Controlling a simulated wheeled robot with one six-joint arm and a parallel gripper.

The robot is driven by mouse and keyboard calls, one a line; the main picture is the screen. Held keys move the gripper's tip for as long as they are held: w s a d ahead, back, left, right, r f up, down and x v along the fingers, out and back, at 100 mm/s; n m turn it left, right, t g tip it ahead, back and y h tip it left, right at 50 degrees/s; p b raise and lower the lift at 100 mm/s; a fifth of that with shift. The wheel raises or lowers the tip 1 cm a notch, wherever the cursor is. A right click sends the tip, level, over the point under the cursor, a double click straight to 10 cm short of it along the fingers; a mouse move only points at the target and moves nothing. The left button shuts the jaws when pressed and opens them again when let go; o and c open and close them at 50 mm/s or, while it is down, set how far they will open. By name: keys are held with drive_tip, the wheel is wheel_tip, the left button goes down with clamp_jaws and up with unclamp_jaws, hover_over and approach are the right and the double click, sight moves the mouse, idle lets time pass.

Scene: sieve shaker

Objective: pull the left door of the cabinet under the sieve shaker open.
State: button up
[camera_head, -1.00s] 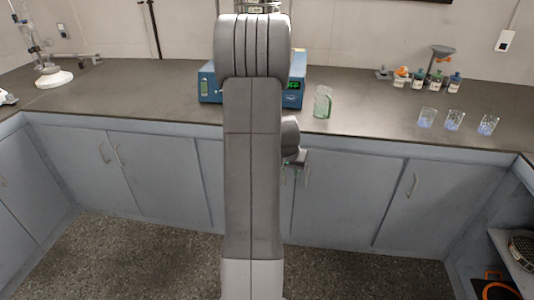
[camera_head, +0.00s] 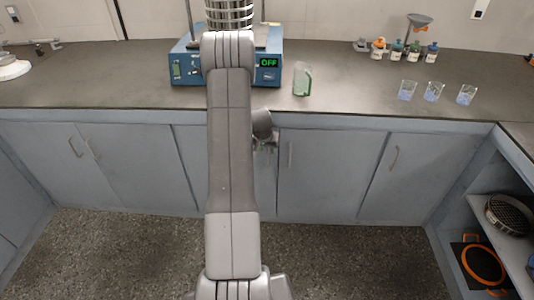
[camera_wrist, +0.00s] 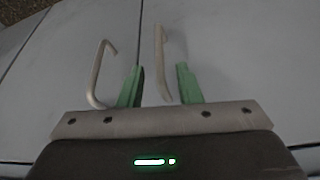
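The blue sieve shaker (camera_head: 187,70) stands on the counter, its display reading OFF. Below it, the cabinet's left door (camera_head: 190,150) is shut and partly hidden by my arm; the right door (camera_head: 335,175) is shut too. My gripper (camera_head: 265,147) is in front of the left door near the doors' meeting edge, hiding the left handle in the head view. In the wrist view my gripper (camera_wrist: 160,70) is open and empty. The left handle (camera_wrist: 97,75) lies left of the left green finger; the right handle (camera_wrist: 161,60) appears between the fingers. Contact cannot be told.
A green-tinted beaker (camera_head: 302,80), three glass beakers (camera_head: 434,92) and several small bottles (camera_head: 397,49) stand on the counter (camera_head: 340,101). An open shelf (camera_head: 500,240) is at right. The floor (camera_head: 330,255) before the doors is clear.

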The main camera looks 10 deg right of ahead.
sight(267, 151)
drive_tip(key=shift+x, duration=1.85)
drive_tip(key=shift+c, duration=0.2)
clamp_jaws()
